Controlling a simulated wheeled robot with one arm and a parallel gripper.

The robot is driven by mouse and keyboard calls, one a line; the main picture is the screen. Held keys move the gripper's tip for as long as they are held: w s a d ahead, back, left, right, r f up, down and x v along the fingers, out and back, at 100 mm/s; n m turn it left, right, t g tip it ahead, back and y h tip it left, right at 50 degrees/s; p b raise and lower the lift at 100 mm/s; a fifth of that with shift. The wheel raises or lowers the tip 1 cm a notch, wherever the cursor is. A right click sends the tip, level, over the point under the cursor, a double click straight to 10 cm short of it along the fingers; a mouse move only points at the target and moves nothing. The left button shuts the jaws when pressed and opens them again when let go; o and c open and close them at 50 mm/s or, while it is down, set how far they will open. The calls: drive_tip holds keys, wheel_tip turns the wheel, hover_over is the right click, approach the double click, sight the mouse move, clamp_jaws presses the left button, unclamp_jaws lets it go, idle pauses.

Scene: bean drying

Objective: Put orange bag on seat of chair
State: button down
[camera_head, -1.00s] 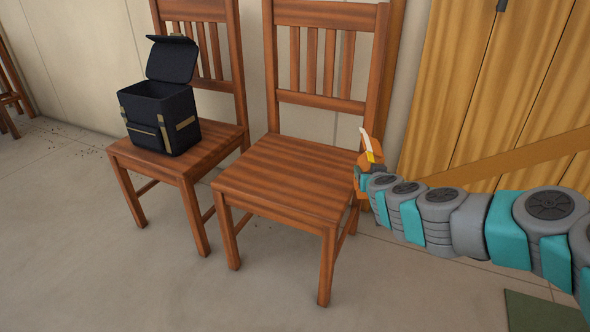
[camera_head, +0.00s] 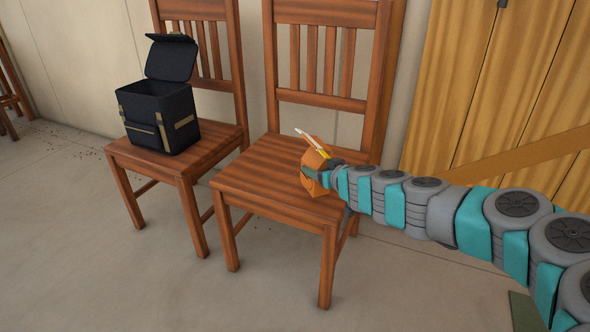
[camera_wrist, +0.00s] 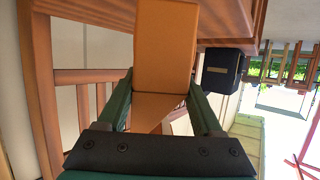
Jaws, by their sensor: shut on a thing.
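The orange bag (camera_head: 316,168) is in my gripper (camera_head: 330,172), over the right part of the seat of the nearer wooden chair (camera_head: 262,172). I cannot tell whether the bag touches the seat. In the wrist view the bag (camera_wrist: 166,45) shows as an orange block between the two green fingers of my gripper (camera_wrist: 160,100), which is shut on it. White and yellow pieces stick up at the bag's top. The chair's seat is otherwise bare.
A second wooden chair (camera_head: 195,165) stands to the left, with an open black bag (camera_head: 160,105) on its seat. Both chairs back onto a pale wall. A yellow wooden door (camera_head: 490,90) with a diagonal bar is at the right. The floor in front is clear.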

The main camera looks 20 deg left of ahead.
drive_tip(key=s+a+n+g+y+b, duration=0.2)
drive_tip(key=s+a+n+g, duration=0.25)
drive_tip(key=a, duration=0.25)
drive_tip(key=s+a+n+g+y+b, duration=0.25)
drive_tip(key=a+n+g, duration=0.2)
drive_tip(key=a, duration=0.25)
drive_tip(key=p, duration=0.2)
hover_over(289, 179)
drive_tip(key=shift+f, duration=2)
drive_tip(key=shift+f+b, duration=0.25)
drive_tip(key=shift+b, duration=0.1)
drive_tip(key=shift+c, duration=0.2)
unclamp_jaws()
drive_tip(key=shift+r+m, duration=0.2)
drive_tip(key=shift+m, duration=0.1)
drive_tip(key=shift+d+r+p, duration=0.1)
drive_tip(key=shift+p, duration=0.3)
drive_tip(key=w+v, duration=0.1)
drive_tip(key=v, duration=1)
drive_tip(key=shift+s+d+b, duration=0.35)
drive_tip(key=shift+s, duration=0.15)
